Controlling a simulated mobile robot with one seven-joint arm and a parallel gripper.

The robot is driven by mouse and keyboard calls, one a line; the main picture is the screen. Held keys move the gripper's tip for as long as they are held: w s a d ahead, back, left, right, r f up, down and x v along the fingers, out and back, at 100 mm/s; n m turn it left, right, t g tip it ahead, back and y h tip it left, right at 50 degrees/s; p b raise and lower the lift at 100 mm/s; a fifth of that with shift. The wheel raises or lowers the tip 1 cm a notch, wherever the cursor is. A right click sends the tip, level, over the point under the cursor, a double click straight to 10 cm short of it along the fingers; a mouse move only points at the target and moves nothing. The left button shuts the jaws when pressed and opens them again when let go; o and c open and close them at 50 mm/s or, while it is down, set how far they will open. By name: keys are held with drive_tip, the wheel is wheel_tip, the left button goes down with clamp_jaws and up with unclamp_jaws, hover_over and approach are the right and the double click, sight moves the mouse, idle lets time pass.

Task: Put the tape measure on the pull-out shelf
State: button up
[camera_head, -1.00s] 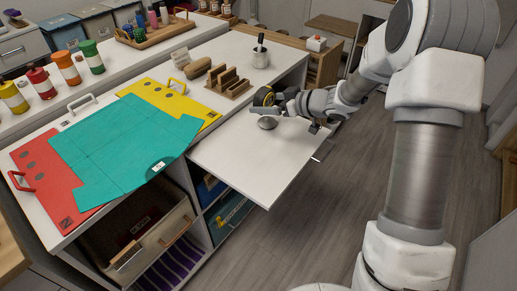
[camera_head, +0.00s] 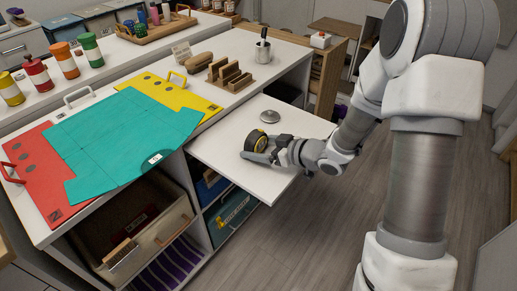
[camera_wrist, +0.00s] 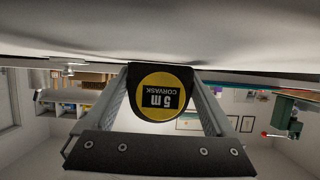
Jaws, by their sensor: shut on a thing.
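The tape measure (camera_head: 256,141) is black with a yellow face. In the wrist view its round label reads "5 m" (camera_wrist: 162,97), and it sits between the two fingers. My gripper (camera_head: 262,149) is shut on it, low at the pull-out shelf (camera_head: 222,150), over the shelf's middle. The shelf is a white board pulled out from the cabinet. I cannot tell whether the tape measure's underside touches the board.
A round silver lid-like object (camera_head: 270,116) lies on the shelf behind the tape measure. The shelf's front corner is bare. A teal sheet (camera_head: 130,140) lies on the counter to the left. A metal cup (camera_head: 262,52) and a wooden rack (camera_head: 228,76) stand behind.

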drive_tip(key=shift+f, duration=0.15)
drive_tip(key=o, duration=1.4)
drive_tip(key=shift+c, duration=0.2)
